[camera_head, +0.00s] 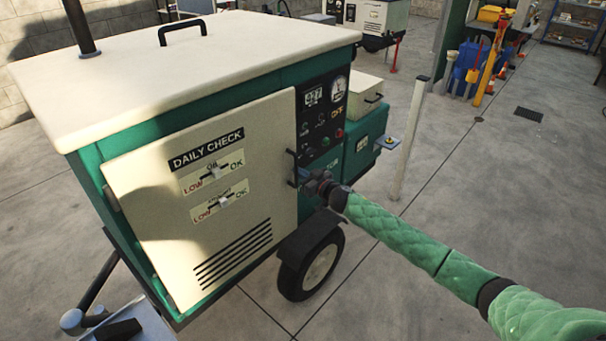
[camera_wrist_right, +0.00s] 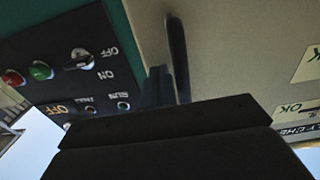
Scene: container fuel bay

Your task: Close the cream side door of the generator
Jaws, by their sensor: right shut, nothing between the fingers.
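The cream side door (camera_head: 245,135) of the green generator (camera_head: 285,80) carries a "DAILY CHECK" label, two sliders and slanted vents. It lies flush or nearly flush with the body; I cannot tell whether it is latched. Its dark handle (camera_head: 291,168) is at the right edge, beside the control panel. The handle also shows in the right wrist view (camera_wrist_right: 178,55). My right gripper (camera_head: 304,177) is shut and empty, close beside the handle and the door's right edge. Whether it touches them is unclear. My left gripper is not in view.
The control panel (camera_head: 323,115) with switches and buttons is just right of the door. A wheel (camera_head: 312,272) under a dark fender stands below. A pale post (camera_head: 409,140) rises from the floor at right. The concrete floor (camera_head: 480,200) beyond it is mostly clear.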

